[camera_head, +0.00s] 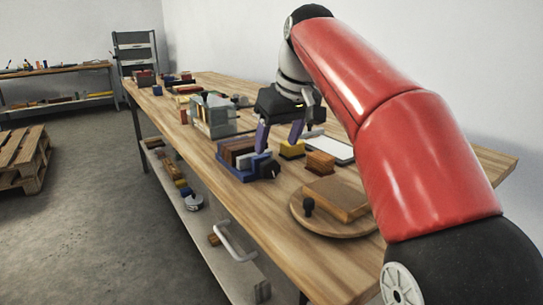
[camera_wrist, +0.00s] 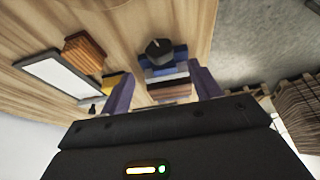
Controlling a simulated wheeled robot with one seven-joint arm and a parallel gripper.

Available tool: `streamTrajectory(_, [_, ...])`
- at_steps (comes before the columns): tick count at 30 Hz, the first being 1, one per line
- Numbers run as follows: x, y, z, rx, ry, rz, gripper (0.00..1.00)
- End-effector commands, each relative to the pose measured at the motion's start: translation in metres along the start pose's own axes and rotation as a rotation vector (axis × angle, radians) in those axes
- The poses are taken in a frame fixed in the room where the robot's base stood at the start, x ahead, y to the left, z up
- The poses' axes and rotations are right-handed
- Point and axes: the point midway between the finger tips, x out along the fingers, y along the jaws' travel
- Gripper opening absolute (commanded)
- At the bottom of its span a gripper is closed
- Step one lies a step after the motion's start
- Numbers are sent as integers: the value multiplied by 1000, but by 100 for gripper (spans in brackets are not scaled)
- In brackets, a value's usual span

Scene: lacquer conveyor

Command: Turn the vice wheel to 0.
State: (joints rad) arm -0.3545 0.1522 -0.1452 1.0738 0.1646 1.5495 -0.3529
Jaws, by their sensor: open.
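The blue vice (camera_head: 238,174) stands near the front edge of the long wooden table, with brown blocks between its jaws. Its dark round wheel (camera_head: 268,169) is on the right end; the wheel's markings are too small to read. In the wrist view the wheel (camera_wrist: 159,51) is dark with a small pointer or knob, beyond the blue vice body (camera_wrist: 178,60). My gripper (camera_head: 278,143) is open, its two purple fingers apart just above and behind the vice. In the wrist view my gripper (camera_wrist: 162,86) has its fingers on either side of the vice, short of the wheel. Nothing is between the fingertips that I can see held.
A round wooden board (camera_head: 318,222) with a brown block and dark knob lies right of the vice. A brown slotted block (camera_head: 320,163), a yellow block (camera_head: 291,149) and a white panel (camera_head: 341,150) lie close behind. A grey-green box (camera_head: 212,117) stands to the left.

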Motion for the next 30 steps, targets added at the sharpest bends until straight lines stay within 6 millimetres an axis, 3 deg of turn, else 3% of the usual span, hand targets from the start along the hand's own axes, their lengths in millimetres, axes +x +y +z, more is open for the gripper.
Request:
streamTrajectory(6, [38,0,2,0,-3,-1,63])
streamTrajectory(12, [62,0,1,0,-2,-1,63])
streamTrajectory(23, [69,0,0,1,0,0,63])
streamTrajectory(30, [69,0,0,1,0,0,34])
